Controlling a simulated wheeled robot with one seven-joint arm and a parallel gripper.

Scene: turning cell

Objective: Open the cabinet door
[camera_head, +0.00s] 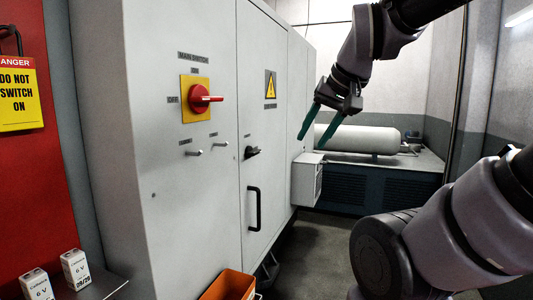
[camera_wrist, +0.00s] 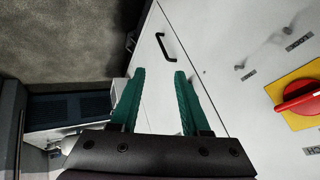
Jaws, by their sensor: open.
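The light grey cabinet (camera_head: 172,225) stands at the left and centre of the head view. Its door (camera_head: 265,110) has a black bar handle (camera_head: 253,208) low down and a black latch knob (camera_head: 252,152) above it. The handle also shows in the wrist view (camera_wrist: 166,46), beyond the fingertips. My gripper (camera_head: 317,132) has two green fingers, spread apart and empty, to the right of the door and higher than the handle. In the wrist view my gripper (camera_wrist: 160,72) points toward the cabinet front. The door looks shut.
A red rotary switch (camera_head: 201,99) on a yellow plate is left of the door. A grey box (camera_head: 306,180) sticks out at the cabinet's right. An orange bin (camera_head: 230,286) stands on the floor in front. A white tank (camera_head: 357,139) lies behind. Open floor is at right.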

